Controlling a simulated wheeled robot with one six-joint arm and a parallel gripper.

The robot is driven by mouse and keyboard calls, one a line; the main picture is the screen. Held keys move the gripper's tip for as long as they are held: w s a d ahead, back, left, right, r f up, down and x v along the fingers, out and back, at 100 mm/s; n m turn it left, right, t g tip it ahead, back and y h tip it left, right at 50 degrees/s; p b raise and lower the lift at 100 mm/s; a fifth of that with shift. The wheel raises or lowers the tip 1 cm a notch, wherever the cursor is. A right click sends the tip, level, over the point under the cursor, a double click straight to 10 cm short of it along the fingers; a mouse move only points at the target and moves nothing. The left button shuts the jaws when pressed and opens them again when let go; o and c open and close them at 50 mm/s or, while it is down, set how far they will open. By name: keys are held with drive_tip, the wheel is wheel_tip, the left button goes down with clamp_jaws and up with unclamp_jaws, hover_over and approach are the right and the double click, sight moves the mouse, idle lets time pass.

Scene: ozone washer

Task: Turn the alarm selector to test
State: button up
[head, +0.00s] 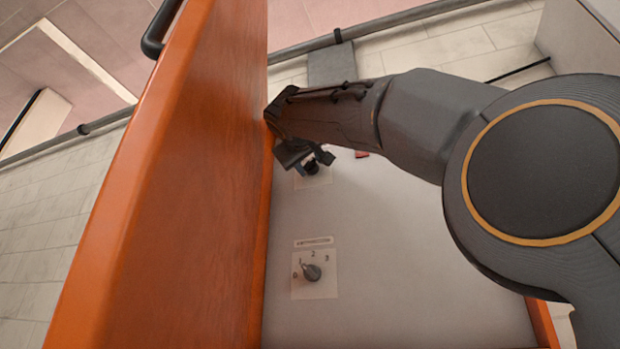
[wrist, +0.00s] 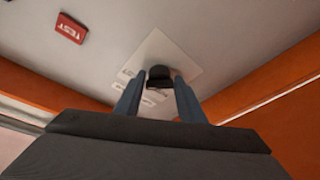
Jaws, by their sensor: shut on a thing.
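The alarm selector, a dark knob (wrist: 159,76) on a pale square plate (wrist: 166,52), sits between my gripper's two fingers (wrist: 159,92) in the wrist view. My gripper is shut on the knob. In the head view, my gripper (head: 311,164) is at the upper part of the grey panel, close beside the orange wall, and covers part of the knob and its plate (head: 318,180). Some lettering on the plate shows near the fingers but is too small to read. A red TEST label (wrist: 70,28) is on the panel left of the plate in the wrist view.
An orange side wall (head: 190,150) stands close to the left of my gripper. A grey rotary knob (head: 312,272) with a 0 to 3 scale is lower on the panel (head: 400,270). The panel right of that knob is bare.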

drive_tip(key=shift+s+d+r, duration=0.1)
idle(0.3)
drive_tip(key=o, duration=0.9)
drive_tip(key=shift+c, duration=0.2)
drive_tip(key=b+v, duration=0.2)
drive_tip(key=v, duration=0.5)
drive_tip(key=shift+s, duration=0.35)
